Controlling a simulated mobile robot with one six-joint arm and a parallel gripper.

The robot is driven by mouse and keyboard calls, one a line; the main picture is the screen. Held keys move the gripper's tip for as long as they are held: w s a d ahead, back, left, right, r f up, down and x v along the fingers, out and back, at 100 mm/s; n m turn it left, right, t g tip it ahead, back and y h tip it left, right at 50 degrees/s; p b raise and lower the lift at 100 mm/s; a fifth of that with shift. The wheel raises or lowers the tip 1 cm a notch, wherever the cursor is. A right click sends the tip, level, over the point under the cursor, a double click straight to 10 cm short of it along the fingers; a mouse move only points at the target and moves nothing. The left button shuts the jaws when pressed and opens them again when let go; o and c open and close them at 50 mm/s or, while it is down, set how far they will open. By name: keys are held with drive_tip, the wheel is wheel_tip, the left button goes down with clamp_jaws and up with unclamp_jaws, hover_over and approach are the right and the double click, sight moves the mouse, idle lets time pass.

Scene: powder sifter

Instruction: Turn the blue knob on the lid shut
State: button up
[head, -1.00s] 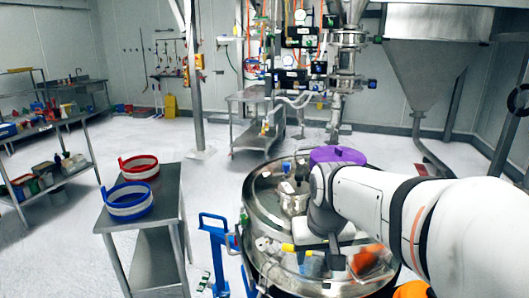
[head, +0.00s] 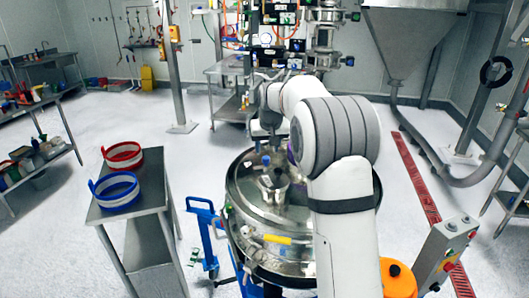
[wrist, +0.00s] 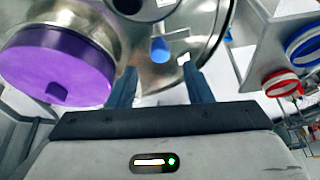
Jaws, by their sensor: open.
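The blue knob (wrist: 160,49) shows in the wrist view on the shiny metal lid, just beyond the gap between my fingertips. In the head view a small blue spot, likely the same knob (head: 265,159), shows above the lid (head: 250,205) of the round steel vessel. My gripper (wrist: 159,76) is open and empty, one dark finger on each side of the knob's line. I cannot tell how far the fingers are from the knob. In the head view my arm hides the lid's right side, and the fingers are hard to make out.
A large purple cap (wrist: 55,68) is left of my fingers in the wrist view. A steel side table with red (head: 123,155) and blue (head: 115,190) ringed bands stands left of the vessel. A control box (head: 447,252) stands at the right. Open floor lies between.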

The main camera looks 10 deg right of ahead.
sight(266, 157)
drive_tip(key=shift+p+x, duration=0.65)
drive_tip(key=shift+x, duration=1.95)
drive_tip(key=shift+w, duration=0.1)
